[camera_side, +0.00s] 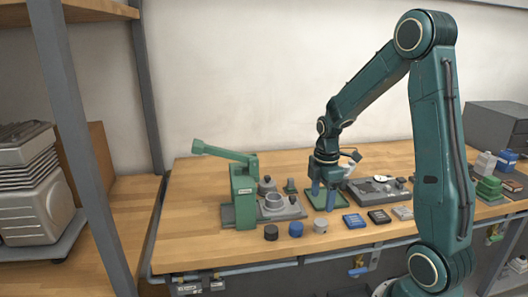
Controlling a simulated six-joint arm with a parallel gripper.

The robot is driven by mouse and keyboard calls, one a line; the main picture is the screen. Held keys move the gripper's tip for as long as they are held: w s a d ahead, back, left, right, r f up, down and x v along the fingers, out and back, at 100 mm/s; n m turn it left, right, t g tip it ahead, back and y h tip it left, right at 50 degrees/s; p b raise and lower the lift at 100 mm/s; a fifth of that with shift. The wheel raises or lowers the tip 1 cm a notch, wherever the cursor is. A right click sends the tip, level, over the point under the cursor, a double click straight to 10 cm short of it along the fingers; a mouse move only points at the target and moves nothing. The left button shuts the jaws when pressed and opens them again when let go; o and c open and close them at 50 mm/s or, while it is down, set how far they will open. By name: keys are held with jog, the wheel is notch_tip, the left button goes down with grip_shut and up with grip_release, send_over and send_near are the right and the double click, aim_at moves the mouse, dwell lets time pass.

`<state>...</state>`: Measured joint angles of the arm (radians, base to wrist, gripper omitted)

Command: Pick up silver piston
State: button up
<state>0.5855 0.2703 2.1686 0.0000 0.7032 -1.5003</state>
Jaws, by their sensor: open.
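A small silver-grey round part (320,225), which looks like the silver piston, stands on the wooden bench near its front edge. It is the rightmost of three similar round parts, beside a blue one (296,229) and a black one (271,232). My gripper (323,203) points down over a grey-green plate (318,201) just behind the silver part. Its two teal fingers are apart, and I see nothing held between them. The gripper appears apart from the silver part; its exact height is hard to tell.
A green lever press (244,193) and a grey fixture with a ring (275,205) stand left. Flat blue (354,221), black (379,216) and light (403,212) pieces lie right of the silver part. A grey fixture tray (370,196) sits behind them.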

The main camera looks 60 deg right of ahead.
aim_at(321, 222)
jog(key=shift+f, duration=1.45)
jog(key=shift+f, duration=0.15)
jog(key=shift+s+d+f, duration=0.1)
jog(key=shift+f, duration=1.15)
jog(key=shift+s+f, duration=0.1)
jog(key=shift+f, duration=1.1)
jog(key=c, duration=1.1)
jog(key=shift+r, duration=0.1)
notch_tip(321, 222, up, 20)
jog(key=shift+w, duration=0.1)
